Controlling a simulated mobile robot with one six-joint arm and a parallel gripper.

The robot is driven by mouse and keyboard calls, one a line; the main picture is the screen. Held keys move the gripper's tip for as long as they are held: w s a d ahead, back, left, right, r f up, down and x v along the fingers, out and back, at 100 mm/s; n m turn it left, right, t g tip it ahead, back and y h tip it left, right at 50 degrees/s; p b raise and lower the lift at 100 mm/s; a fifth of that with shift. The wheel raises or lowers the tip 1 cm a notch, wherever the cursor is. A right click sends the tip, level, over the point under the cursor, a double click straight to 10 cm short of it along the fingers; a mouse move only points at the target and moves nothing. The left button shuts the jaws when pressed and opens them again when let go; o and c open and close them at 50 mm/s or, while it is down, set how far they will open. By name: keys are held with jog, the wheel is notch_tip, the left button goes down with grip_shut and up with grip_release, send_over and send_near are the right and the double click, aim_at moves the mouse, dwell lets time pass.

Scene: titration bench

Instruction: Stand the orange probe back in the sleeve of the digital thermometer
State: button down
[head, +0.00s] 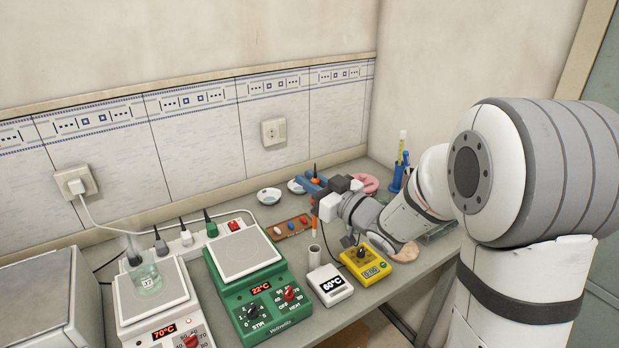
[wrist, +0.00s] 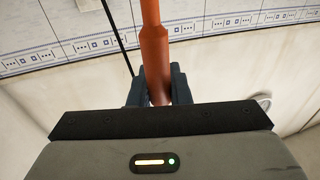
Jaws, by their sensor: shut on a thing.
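My gripper (head: 326,200) is shut on the orange probe (head: 314,230), which also fills the middle of the wrist view (wrist: 155,55) between the dark fingers (wrist: 155,88). The probe is held about upright, and its orange lower part hangs below the fingers. The digital thermometer (head: 331,286) is a white box reading 60°C on the bench. Its sleeve (head: 315,256), a short pale grey tube, stands at its back left. In the head view the probe's lower end appears just above the sleeve's mouth; I cannot tell if they line up in depth.
A yellow meter (head: 366,266) stands right of the thermometer, and a green hotplate (head: 263,301) left. A brown rack with coloured pieces (head: 289,229) lies behind. A white hotplate (head: 172,309) with a beaker (head: 147,279) is further left. A pink ring (head: 369,183) lies at the back.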

jog(key=shift+f+b, duration=0.35)
jog(key=shift+f, duration=0.45)
jog(key=shift+s+f+b, duration=0.15)
jog(key=shift+f+b, duration=0.1)
jog(key=shift+b, duration=0.15)
jog(key=shift+f+b, duration=0.2)
jog(key=shift+b, duration=0.25)
jog(key=shift+f+b, duration=1.15)
jog(key=shift+f, duration=0.2)
jog(key=shift+f+b, duration=1.35)
jog(key=shift+f, duration=0.1)
